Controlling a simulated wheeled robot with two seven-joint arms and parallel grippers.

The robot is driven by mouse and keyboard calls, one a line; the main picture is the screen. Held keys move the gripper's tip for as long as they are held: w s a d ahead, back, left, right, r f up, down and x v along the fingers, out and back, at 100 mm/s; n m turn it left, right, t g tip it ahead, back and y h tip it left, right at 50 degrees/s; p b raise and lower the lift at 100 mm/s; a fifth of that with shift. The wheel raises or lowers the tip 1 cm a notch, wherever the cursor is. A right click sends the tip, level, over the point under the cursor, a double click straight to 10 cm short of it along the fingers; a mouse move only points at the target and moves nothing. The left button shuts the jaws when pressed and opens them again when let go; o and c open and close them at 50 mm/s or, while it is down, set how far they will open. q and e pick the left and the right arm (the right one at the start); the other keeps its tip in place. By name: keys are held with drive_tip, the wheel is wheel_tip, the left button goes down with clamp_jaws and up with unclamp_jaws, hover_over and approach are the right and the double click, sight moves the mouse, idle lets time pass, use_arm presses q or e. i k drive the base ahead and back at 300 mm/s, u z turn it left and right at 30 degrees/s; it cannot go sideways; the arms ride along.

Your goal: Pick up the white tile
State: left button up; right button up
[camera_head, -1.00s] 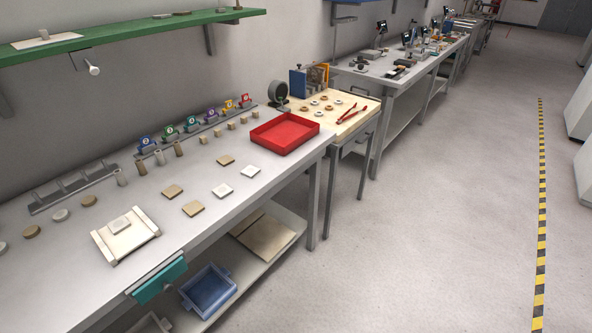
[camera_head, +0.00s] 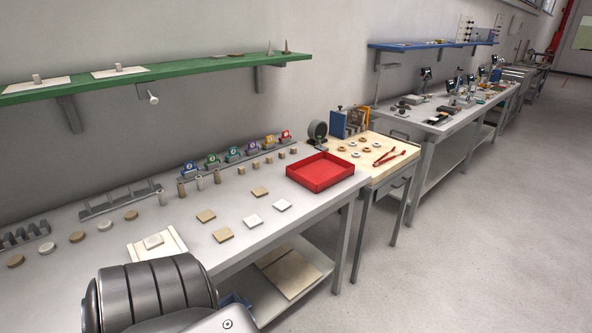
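Two white square tiles lie flat on the grey workbench, one (camera_head: 253,220) left of the other (camera_head: 282,205), in front of the red tray. Tan tiles lie close by: one (camera_head: 223,235) to the left, one (camera_head: 206,216) behind it and one (camera_head: 259,191) farther back. A white board (camera_head: 172,243) with a small pale piece (camera_head: 154,241) on it lies left of the tiles. A dark grey rounded link of my own arm fills the lower left and hides part of the bench. Neither gripper shows.
A red tray (camera_head: 345,182) stands at the bench's right end. Small coloured numbered holders (camera_head: 234,155) and pale blocks line the back. A green shelf (camera_head: 190,71) hangs above. The wooden side table (camera_head: 407,155) holds rings and red tongs (camera_head: 384,160). Floor on the right is clear.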

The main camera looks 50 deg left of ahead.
sight(281, 205)
drive_tip(key=i, duration=3.35)
drive_tip(key=u, duration=3.1)
